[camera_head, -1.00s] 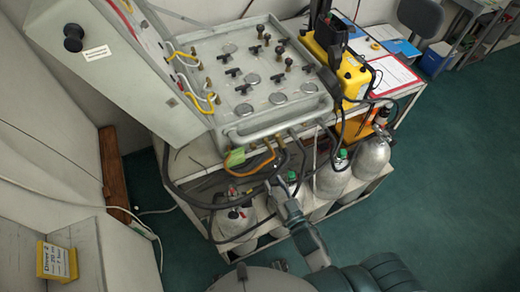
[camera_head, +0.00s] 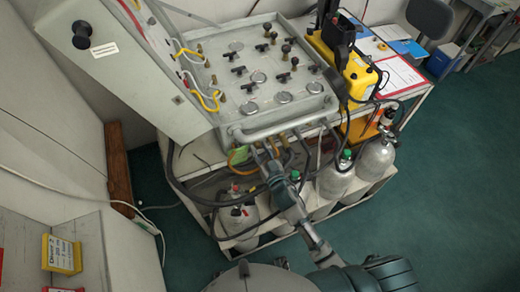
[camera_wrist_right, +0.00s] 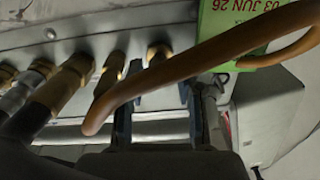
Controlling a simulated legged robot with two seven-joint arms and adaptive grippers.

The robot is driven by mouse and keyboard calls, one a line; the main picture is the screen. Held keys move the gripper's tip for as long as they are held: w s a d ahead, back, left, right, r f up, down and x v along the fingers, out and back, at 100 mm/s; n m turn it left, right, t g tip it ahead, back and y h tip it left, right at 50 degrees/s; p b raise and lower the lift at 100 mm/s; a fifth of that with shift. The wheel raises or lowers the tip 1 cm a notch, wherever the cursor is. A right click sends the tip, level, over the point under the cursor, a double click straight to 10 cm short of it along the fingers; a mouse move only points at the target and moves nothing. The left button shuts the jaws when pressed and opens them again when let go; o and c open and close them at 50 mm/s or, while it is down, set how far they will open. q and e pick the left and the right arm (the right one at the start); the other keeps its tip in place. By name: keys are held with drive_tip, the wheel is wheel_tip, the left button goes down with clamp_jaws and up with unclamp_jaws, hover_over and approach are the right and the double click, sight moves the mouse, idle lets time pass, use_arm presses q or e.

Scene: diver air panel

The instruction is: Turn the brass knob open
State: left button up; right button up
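My right gripper (camera_head: 268,160) is at the front edge of the grey panel (camera_head: 290,124), below its tubular rail, among the hoses. In the right wrist view its two dark fingers (camera_wrist_right: 158,118) stand apart, open. An orange-brown hose (camera_wrist_right: 200,55) crosses in front of them. Several brass fittings (camera_wrist_right: 108,75) line the panel's front face; one brass piece (camera_wrist_right: 158,52) shows beyond the gap between the fingers. I cannot tell which one is the brass knob, or whether the fingers touch anything. My left gripper is not in view.
A green dated tag (camera_wrist_right: 240,30) hangs close to the right of the fingers. Dark hoses loop below the panel. Gas cylinders (camera_head: 335,178) stand on the trolley below. A yellow case (camera_head: 357,75) is right of the panel. Green floor is clear at right.

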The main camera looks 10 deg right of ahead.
clamp_jaws()
